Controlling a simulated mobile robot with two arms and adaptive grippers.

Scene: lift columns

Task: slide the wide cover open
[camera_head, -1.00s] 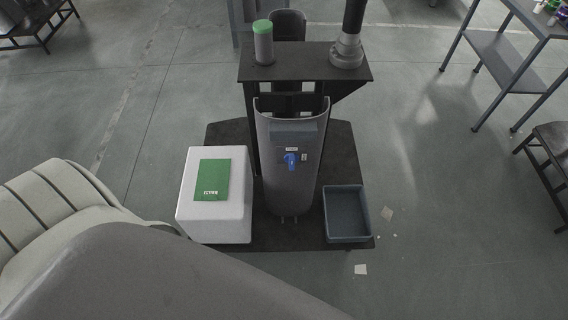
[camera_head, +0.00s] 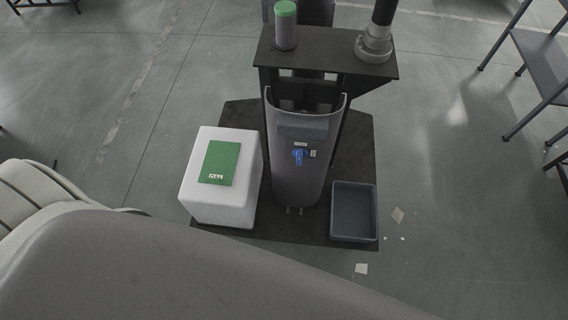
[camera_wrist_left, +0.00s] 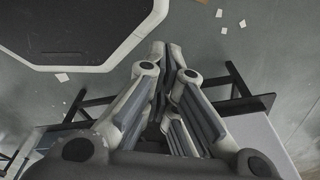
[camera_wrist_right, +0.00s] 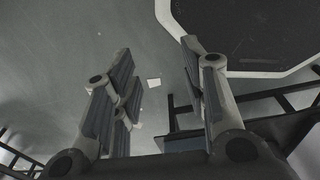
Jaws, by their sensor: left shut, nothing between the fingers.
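A tall grey curved shell (camera_head: 296,182), probably the wide cover, stands upright on the front of a black stand. A blue latch or handle (camera_head: 299,156) with small labels is on its face, below a blue-grey block (camera_head: 303,128). I cannot tell which way the shell slides. My left gripper (camera_wrist_left: 165,50) has its fingers together in the left wrist view, with nothing between them. My right gripper (camera_wrist_right: 156,50) is open and empty in the right wrist view. Neither gripper shows in the head view, and neither wrist view shows the shell.
A white box (camera_head: 215,208) with a green label (camera_head: 220,163) stands left of the shell. A blue-grey tray (camera_head: 354,238) lies to its right. A green-topped cylinder (camera_head: 285,28) stands on the black top plate (camera_head: 330,58). A shelf (camera_head: 545,70) is at right; floor between is open.

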